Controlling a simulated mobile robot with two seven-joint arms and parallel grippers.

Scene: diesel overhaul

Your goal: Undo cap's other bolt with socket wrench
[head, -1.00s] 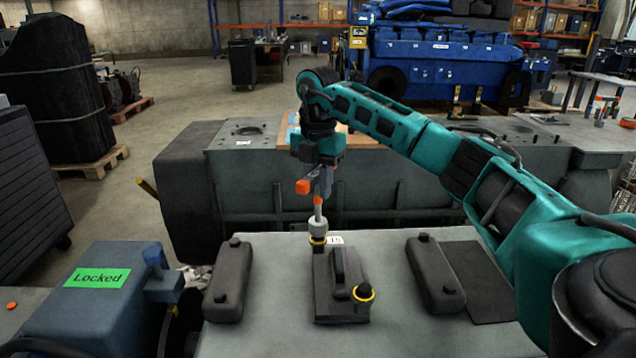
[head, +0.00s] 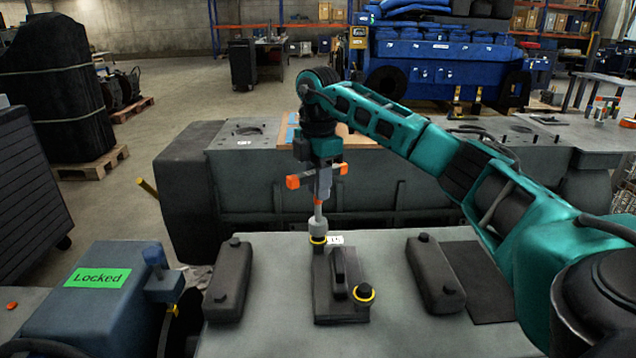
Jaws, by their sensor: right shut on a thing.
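The dark cap (head: 336,288) with a raised handle-like ridge lies in the middle of the grey engine top. One bolt with a yellow ring (head: 363,293) stands at its near right corner, uncovered. A second yellow ring (head: 318,240) shows at its far left corner, with the wrench's socket over the bolt there; the bolt head is hidden. The socket wrench (head: 318,222) stands upright, with a grey socket and orange parts. My right gripper (head: 322,182) is shut on the wrench above that corner. My left gripper is not in view.
Dark blocks lie left (head: 229,279) and right (head: 435,274) of the cap, with a dark flat plate (head: 477,281) farther right. A blue box with a green "Locked" label (head: 97,278) stands at the left. A white tag (head: 334,240) lies beside the far bolt.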

